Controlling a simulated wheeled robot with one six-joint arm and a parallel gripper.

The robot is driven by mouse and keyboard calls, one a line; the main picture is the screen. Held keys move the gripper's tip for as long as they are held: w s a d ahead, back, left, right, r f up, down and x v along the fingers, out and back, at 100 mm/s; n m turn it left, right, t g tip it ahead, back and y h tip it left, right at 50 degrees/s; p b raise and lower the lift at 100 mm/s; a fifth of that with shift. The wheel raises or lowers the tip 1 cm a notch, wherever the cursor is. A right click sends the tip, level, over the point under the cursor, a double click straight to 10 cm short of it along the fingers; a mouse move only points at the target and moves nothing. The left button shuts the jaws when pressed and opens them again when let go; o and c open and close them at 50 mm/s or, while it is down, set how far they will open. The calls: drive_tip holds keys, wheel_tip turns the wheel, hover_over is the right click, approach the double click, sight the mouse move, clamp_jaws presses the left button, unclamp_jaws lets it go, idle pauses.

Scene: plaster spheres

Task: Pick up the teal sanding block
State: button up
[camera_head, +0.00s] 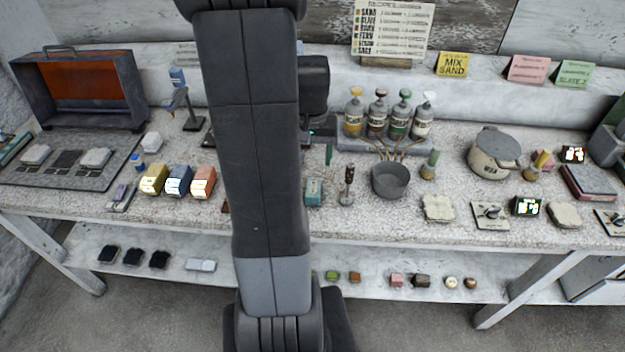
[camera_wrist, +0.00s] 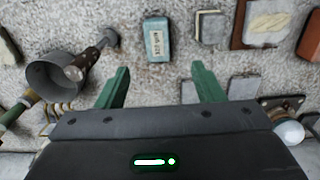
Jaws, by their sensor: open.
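The teal sanding block (camera_head: 314,192) stands on the speckled bench top, just right of my arm in the head view. In the wrist view the teal sanding block (camera_wrist: 157,39) has a pale label with lettering and lies beyond my fingertips, roughly centred between them. My gripper (camera_wrist: 161,80) shows two green fingers spread apart, with nothing between them. The fingers are apart from the block. In the head view my arm hides part of the bench, and a green finger (camera_head: 329,154) shows just right of it.
In the head view a grey pot (camera_head: 391,181) and a small dark-topped tool (camera_head: 348,182) stand right of the block. A grey pan (camera_wrist: 57,76) is at the left in the wrist view, with grey blocks (camera_wrist: 210,28) to the right.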

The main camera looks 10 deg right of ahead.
sight(313, 187)
wheel_tip(313, 187, down, 7)
drive_tip(key=shift+s+f, duration=0.1)
drive_tip(key=shift+s, duration=0.05)
drive_tip(key=shift+d+f+p, duration=0.15)
drive_tip(key=shift+f+p, duration=0.2)
drive_tip(key=shift+f, duration=0.95)
drive_tip(key=shift+d+f+p, duration=0.1)
drive_tip(key=shift+f+p, duration=0.2)
drive_tip(key=shift+f, duration=0.95)
drive_tip(key=c, duration=1.1)
